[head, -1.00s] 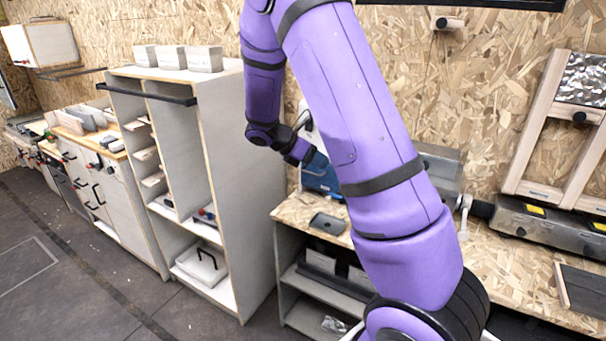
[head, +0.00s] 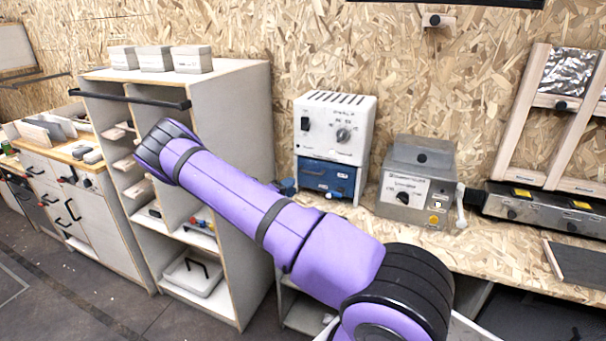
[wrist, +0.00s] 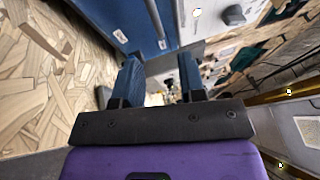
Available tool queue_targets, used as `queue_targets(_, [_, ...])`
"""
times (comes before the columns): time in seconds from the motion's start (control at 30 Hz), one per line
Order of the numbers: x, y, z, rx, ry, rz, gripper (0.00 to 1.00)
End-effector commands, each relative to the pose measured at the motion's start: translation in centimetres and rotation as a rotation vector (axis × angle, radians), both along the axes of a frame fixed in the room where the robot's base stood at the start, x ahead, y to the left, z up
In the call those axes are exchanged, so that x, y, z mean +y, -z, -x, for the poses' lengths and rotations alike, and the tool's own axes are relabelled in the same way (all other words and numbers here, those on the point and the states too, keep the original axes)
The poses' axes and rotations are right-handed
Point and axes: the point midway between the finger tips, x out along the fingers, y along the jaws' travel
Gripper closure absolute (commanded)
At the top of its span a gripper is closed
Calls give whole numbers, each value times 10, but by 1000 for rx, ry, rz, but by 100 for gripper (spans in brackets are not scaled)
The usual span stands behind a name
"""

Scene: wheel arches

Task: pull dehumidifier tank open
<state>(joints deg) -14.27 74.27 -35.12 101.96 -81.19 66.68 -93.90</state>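The dehumidifier (head: 335,125) is a white box with vents on top, a switch and a knob, standing on the bench against the wall. Its blue tank (head: 326,178) sits under the white body and looks pushed in, with a dark handle on its front. In the wrist view the blue tank (wrist: 112,22) fills the upper left, close beyond the fingers. My gripper (wrist: 160,68) has its two blue fingers apart, with nothing seen between them.
A grey machine (head: 417,185) with a knob and coloured buttons stands right of the dehumidifier. A tall open shelf (head: 245,130) stands close on the left. The chipboard bench top (head: 490,255) is clear in front of the grey machine.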

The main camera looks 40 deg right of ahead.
Motion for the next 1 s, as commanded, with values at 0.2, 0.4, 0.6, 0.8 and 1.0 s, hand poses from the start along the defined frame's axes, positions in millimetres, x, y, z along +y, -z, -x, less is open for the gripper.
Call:
queue_targets(0.2, [-7,6,-3,48,-18,21,63])
queue_targets(0.4, [-35,1,-2,47,-15,20,63])
queue_targets(0.6, [-70,-6,-2,45,-16,19,63])
queue_targets(0.8, [-96,-10,-2,45,-15,19,63])
queue_targets(1.0, [-107,-13,-2,45,-18,19,63])
